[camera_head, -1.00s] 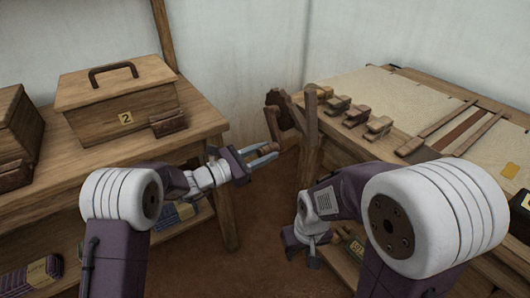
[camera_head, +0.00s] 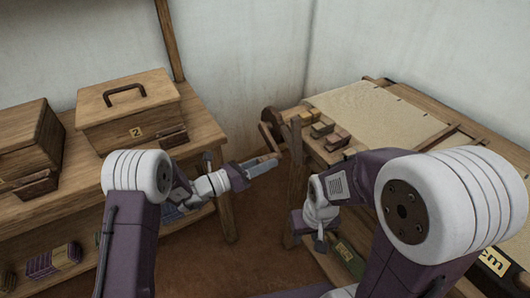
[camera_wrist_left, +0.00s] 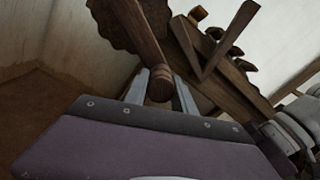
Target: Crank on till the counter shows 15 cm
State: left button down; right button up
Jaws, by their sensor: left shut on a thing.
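The wooden crank (camera_head: 268,138) is at the loom's near left corner, beside a toothed wooden wheel (camera_head: 270,117). My left gripper (camera_head: 267,162) is shut on the crank's round grip. In the left wrist view the grip (camera_wrist_left: 159,85) sits between the two fingers, with the crank arm (camera_wrist_left: 143,35) rising up and left from it. A yellow label reading "cm" (camera_head: 495,262) shows at the right edge of the head view; my right arm hides what lies left of it, so no number is readable. My right gripper (camera_head: 320,242) hangs low near the loom's front, its fingers too small to judge.
The loom frame (camera_head: 296,160) stands right of the crank, with several small wooden blocks (camera_head: 322,130) and pale cloth (camera_head: 375,112) on top. A wooden bench (camera_head: 205,128) at left carries a lidded box marked 2 (camera_head: 125,108). Bare floor lies between.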

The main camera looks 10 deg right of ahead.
pick_arm(q)
jog(key=r+n+p, duration=0.4)
jog(key=p, duration=0.2)
jog(key=r+n+p, duration=0.4)
jog(key=p, duration=0.3)
jog(key=shift+s+d+r+n, duration=0.1)
jog(key=shift+s+r+n, duration=0.1)
jog(key=shift+n, duration=0.2)
jog(key=shift+w+a+r+n+p, duration=0.1)
jog(key=shift+w+r+n+p, duration=0.3)
jog(key=shift+n+p, duration=0.4)
jog(key=shift+w+a+r+n+p, duration=0.15)
jog(key=shift+r+n+p, duration=0.4)
jog(key=shift+p, duration=0.35)
jog(key=c, duration=1.1)
grip_release()
jog(key=shift+o, duration=0.2)
jog(key=shift+f, duration=0.1)
jog(key=v, duration=0.9)
jog(key=shift+p, duration=0.3)
